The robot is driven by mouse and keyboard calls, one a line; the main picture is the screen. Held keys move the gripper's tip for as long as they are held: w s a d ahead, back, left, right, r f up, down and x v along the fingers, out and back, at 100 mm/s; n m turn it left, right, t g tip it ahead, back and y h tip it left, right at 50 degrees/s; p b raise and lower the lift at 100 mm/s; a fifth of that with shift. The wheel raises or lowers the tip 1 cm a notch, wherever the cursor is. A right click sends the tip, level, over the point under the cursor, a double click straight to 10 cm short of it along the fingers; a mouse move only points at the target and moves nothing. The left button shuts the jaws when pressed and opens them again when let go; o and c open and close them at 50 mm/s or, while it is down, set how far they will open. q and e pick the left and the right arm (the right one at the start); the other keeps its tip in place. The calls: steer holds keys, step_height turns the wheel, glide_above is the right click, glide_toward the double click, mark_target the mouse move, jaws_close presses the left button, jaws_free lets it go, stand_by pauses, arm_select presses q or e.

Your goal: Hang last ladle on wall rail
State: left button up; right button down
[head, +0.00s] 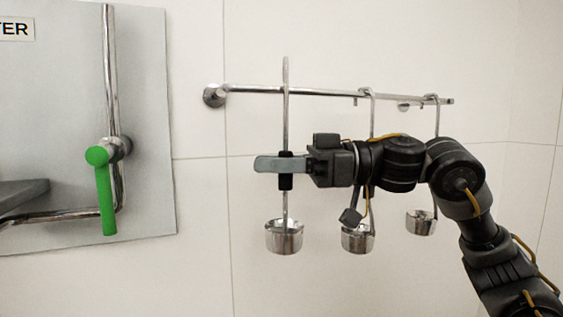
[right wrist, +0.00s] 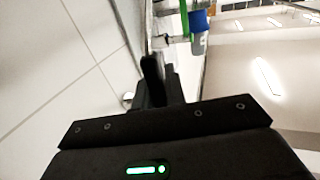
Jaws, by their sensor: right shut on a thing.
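A steel ladle (head: 284,238) is held upright with its bowl down in the head view. My right gripper (head: 284,169) is shut on its handle, partway up. The ladle's top end rises above the wall rail (head: 325,93), and its handle crosses in front of the rail near the left end. I cannot tell whether it touches the rail. Two other ladles, a middle one (head: 358,239) and a right one (head: 421,223), hang from the rail, partly hidden by my right arm. The right wrist view shows the dark gripper fingers (right wrist: 157,80); the ladle is not clear there. My left gripper is not in view.
A grey panel (head: 150,190) with a steel pipe and a green lever handle (head: 104,190) is at the left. The rail's round left mount (head: 213,95) is on the tiled wall. The rail between the held ladle and the middle ladle is free.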

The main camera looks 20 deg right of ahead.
arm_select(q)
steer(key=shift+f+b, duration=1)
steer(key=shift+b, duration=0.05)
arm_select(e)
steer(key=shift+w+f, duration=0.1)
steer(key=shift+f, duration=1.3)
